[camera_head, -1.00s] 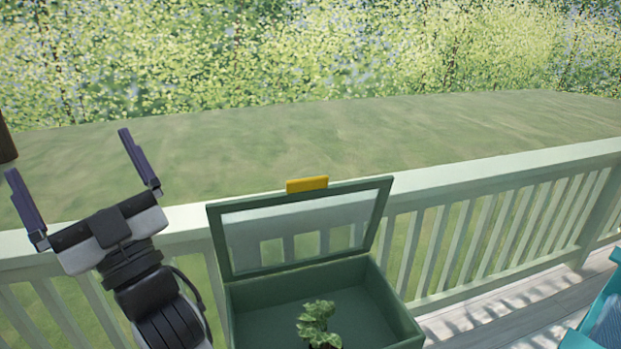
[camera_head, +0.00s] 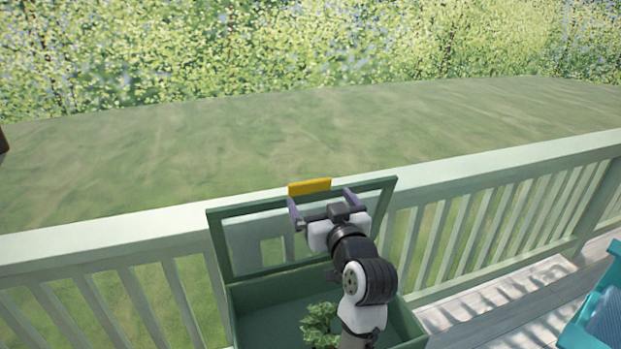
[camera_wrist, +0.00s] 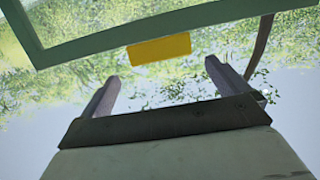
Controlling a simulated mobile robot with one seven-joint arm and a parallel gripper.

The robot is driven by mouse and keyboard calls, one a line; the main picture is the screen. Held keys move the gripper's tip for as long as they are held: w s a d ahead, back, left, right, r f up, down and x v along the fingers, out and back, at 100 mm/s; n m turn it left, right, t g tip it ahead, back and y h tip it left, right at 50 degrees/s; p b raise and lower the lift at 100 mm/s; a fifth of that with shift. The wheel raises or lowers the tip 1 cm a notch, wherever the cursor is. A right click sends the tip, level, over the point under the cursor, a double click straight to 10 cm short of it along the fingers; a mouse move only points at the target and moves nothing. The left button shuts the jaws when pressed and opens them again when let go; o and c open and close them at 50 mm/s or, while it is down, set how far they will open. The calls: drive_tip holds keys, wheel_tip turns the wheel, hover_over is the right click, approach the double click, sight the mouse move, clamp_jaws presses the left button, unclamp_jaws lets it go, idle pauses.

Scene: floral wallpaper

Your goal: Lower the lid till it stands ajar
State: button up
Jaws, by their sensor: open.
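A green box (camera_head: 262,325) stands in front of the railing with its framed, see-through lid (camera_head: 218,245) raised upright. A yellow handle (camera_head: 309,187) sits at the middle of the lid's top edge. My gripper (camera_head: 322,200) is open in front of the upper part of the lid, just below and slightly right of the handle. In the wrist view the open fingers (camera_wrist: 163,85) point toward the yellow handle (camera_wrist: 159,48) on the green lid frame (camera_wrist: 100,40), with nothing between them. My arm hides part of the lid and box.
A green leafy plant (camera_head: 318,325) is inside the box, partly behind my arm. A pale railing (camera_head: 480,187) runs behind the box. A turquoise container (camera_head: 590,320) stands at the lower right. The deck between it and the box is clear.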

sight(311, 186)
drive_tip(key=p+x, duration=0.2)
drive_tip(key=x, duration=0.6)
drive_tip(key=shift+c, duration=0.3)
drive_tip(key=c, duration=1)
drive_tip(key=shift+f, duration=0.1)
drive_tip(key=shift+c, duration=0.2)
drive_tip(key=shift+s+d+f, duration=0.1)
